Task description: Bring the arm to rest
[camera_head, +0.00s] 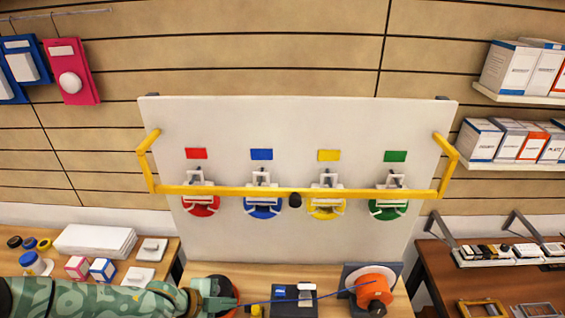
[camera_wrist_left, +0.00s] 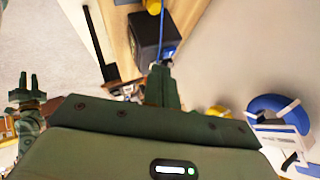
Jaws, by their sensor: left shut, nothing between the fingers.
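My left arm, in a green patterned sleeve, reaches in from the lower left of the head view. Its left gripper (camera_head: 222,298) is shut and empty, low over the wooden bench (camera_head: 258,272) in front of the white panel. In the left wrist view the dark green fingers of the left gripper (camera_wrist_left: 158,85) are together with nothing between them. My right gripper does not show in the head view. A green pronged part stands at the left edge of the wrist view; I cannot tell what it is.
The white panel (camera_head: 300,235) carries red, blue, yellow and green discs behind a yellow bar (camera_head: 230,190). An orange spool (camera_head: 374,285) with a blue cable and a dark box (camera_head: 293,300) stand on the bench. Side tables hold small goods.

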